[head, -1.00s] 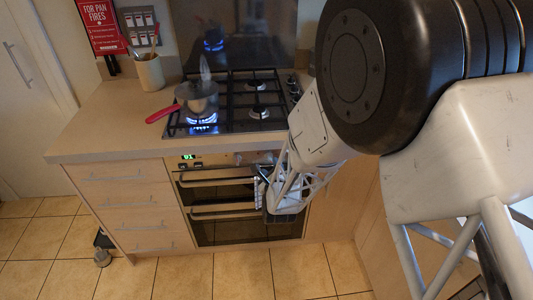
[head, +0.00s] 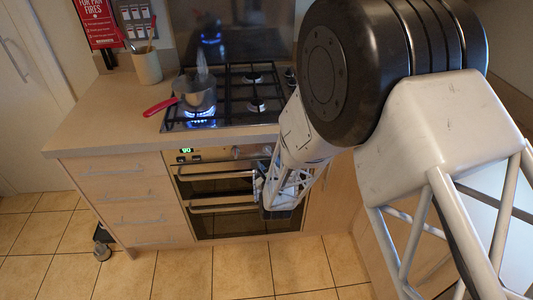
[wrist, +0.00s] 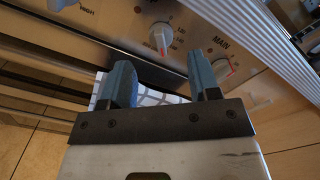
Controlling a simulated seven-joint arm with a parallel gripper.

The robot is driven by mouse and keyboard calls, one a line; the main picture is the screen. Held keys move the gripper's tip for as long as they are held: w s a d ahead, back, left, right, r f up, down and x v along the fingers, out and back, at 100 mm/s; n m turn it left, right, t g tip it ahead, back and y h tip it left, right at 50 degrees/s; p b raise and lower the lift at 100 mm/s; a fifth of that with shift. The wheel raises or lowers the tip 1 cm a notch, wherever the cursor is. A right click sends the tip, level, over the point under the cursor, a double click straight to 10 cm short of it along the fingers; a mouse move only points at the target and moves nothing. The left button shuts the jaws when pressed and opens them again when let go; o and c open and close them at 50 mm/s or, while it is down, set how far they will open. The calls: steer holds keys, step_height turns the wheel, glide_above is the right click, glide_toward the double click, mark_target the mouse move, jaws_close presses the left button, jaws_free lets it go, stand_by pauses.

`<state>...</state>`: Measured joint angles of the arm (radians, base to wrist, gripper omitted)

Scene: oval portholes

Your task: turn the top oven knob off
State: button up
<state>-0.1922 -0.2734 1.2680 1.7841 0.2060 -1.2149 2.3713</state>
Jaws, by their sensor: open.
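The oven (head: 222,226) stands below the hob, with its control panel (head: 212,154) above the door. In the wrist view three knobs show: one at the top left (wrist: 60,4) near the word HIGH, a middle one (wrist: 160,41) with red marks around it, and one at the right (wrist: 221,70) under the word MAIN. I cannot read which is labelled top oven. My gripper (wrist: 158,66) is open and empty, below the middle knob in the picture; its right finger overlaps the area near the MAIN knob. Contact cannot be told. In the head view my arm partly hides the panel's right side.
A pan (head: 197,98) with a pink-red handle sits on a lit burner of the hob (head: 252,97). Oven door handles (head: 222,208) stick out below the panel. A checked cloth (wrist: 152,97) shows behind my fingers. Tiled floor in front is mostly clear.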

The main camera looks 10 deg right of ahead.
mark_target(266, 152)
steer(key=shift+w, duration=3.05)
steer(key=c, duration=0.9)
steer(key=shift+o, duration=0.2)
